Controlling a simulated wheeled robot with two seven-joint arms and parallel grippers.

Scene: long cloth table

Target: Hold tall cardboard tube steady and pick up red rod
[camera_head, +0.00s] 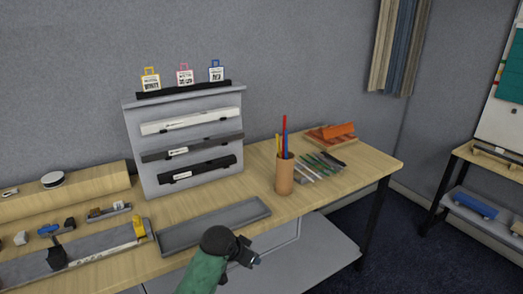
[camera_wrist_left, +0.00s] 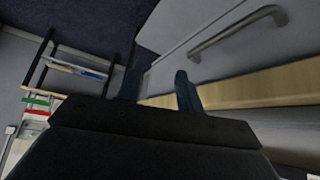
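The tall brown cardboard tube (camera_head: 285,176) stands upright on the table, right of the grey tray. The red rod (camera_head: 284,133) sticks up out of it beside yellow and blue rods; its lower end is hidden inside. My left gripper (camera_head: 253,260) is low in front of the table's front edge, well below and left of the tube, touching neither. In the left wrist view (camera_wrist_left: 158,90) its two dark fingers are apart with nothing between them. My right gripper is in neither view.
A long empty grey tray (camera_head: 214,225) lies left of the tube. A grey display rack (camera_head: 152,183) stands behind the tray. The table's right end has free room.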

